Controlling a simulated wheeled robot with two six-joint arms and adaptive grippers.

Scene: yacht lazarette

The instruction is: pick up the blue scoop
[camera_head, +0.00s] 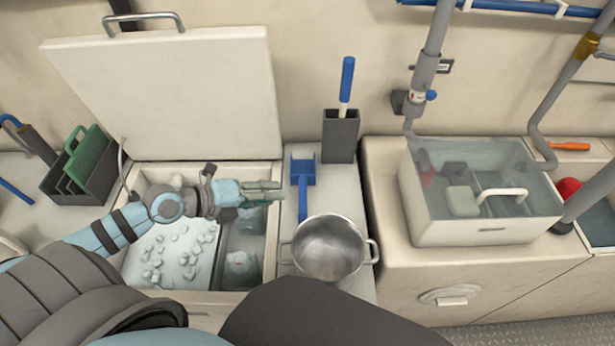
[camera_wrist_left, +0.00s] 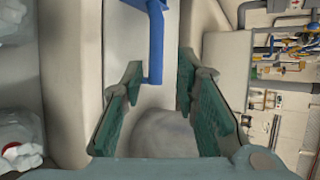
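The blue scoop (camera_head: 303,180) lies on the pale counter strip to the right of the open ice bin, its pan toward the back and its handle toward the pot. In the left wrist view the scoop (camera_wrist_left: 155,40) shows at the top, its handle end reaching between my fingertips' lines. My left gripper (camera_head: 278,191) is over the bin's right edge, just left of the scoop, apart from it in the picture. Its green-padded fingers (camera_wrist_left: 155,90) are spread open with nothing held. My right gripper does not show.
A steel pot (camera_head: 330,248) stands just in front of the scoop's handle. A dark holder (camera_head: 340,137) with a blue-handled tool stands behind. The ice bin (camera_head: 200,291) has its lid (camera_head: 170,90) raised. A clear-lidded box (camera_head: 480,232) sits at right.

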